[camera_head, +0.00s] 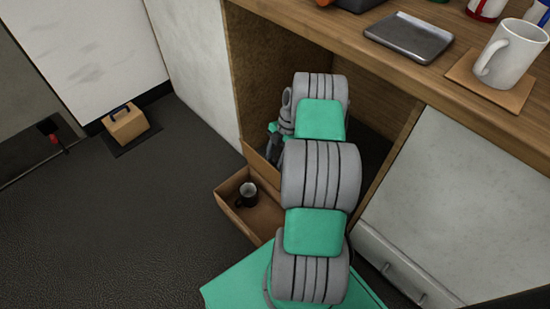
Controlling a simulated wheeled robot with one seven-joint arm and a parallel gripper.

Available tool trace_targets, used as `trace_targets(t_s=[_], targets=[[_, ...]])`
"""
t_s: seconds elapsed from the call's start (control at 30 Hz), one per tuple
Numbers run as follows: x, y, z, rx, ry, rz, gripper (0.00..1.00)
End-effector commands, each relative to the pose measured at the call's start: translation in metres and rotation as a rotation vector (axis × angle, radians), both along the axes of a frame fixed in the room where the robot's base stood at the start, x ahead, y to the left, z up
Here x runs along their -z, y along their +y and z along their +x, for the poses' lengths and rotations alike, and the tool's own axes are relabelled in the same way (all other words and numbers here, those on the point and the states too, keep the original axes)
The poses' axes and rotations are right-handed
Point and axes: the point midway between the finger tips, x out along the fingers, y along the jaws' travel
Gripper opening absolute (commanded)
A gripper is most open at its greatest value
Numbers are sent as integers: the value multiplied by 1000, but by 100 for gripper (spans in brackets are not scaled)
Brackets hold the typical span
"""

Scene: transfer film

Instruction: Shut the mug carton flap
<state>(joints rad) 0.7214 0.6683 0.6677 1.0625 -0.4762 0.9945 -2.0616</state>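A brown open carton (229,208) sits low in front of the open cabinet bay, left of my arm. A dark mug (247,194) stands inside it near the left end. A brown panel, seemingly the carton's flap (258,166), stands raised along the carton's far side. The right part of the carton is hidden behind my arm. My gripper (272,142) is just above and beyond the raised panel, at the mouth of the bay. It is small and partly hidden by my arm, so I cannot tell whether its fingers are apart or whether it touches the panel.
The wooden counter (400,75) above the bay holds a grey tray (409,38) and a white mug (510,55) on a coaster (490,88). A tan box with a dark handle (126,125) stands at far left. The dark floor (120,220) between is clear.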

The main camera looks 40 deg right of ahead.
Motion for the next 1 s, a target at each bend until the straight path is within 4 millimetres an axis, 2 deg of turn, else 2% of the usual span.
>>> trace_targets(t_s=[0.07,0.5,1.0], targets=[[0,0,0,0,0,0,36],[0,0,0,1,0,0,0],[0,0,0,1,0,0,0]])
